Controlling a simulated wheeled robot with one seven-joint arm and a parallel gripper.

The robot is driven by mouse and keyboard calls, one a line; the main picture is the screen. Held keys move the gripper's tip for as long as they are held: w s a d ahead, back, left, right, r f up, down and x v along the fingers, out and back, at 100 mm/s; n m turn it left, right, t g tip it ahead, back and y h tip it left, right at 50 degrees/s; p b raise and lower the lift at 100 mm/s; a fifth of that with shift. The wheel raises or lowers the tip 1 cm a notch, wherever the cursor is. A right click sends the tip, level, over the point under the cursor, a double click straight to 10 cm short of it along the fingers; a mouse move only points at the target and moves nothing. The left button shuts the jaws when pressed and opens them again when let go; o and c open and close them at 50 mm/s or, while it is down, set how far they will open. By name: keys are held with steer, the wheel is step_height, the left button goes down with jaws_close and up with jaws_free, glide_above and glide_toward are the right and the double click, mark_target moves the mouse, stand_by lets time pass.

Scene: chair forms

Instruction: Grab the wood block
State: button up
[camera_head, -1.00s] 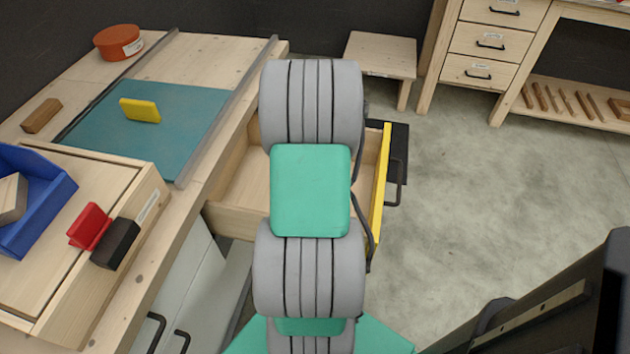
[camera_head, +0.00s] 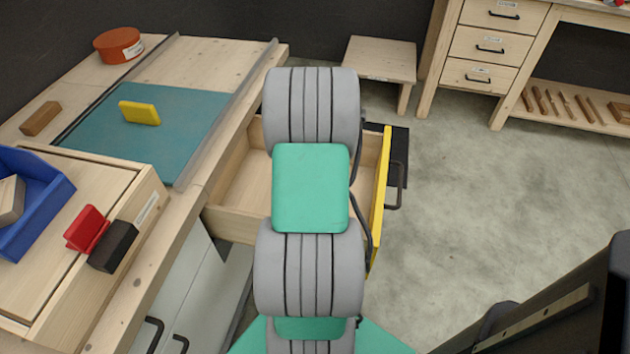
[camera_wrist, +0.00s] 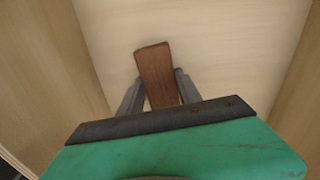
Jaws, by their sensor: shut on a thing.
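A dark brown wood block (camera_wrist: 156,72) stands out between the two grey fingers of my gripper (camera_wrist: 159,82) in the wrist view. The fingers are shut on its two sides, and its far end reaches past the fingertips. Pale wooden walls and a pale floor surround it, inside the open drawer (camera_head: 240,182). In the head view my arm hides both the gripper and this block. The wrist view does not show clearly whether the block touches the drawer floor.
Another brown block (camera_head: 40,118) lies on the workbench at left, near a teal mat (camera_head: 170,130) with a yellow piece (camera_head: 140,112). A blue bin (camera_head: 45,205) holds a pale block. The drawer's yellow front (camera_head: 380,200) stands right of my arm. Open floor lies beyond.

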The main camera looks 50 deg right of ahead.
jaws_close()
steer(key=shift+r, duration=0.1)
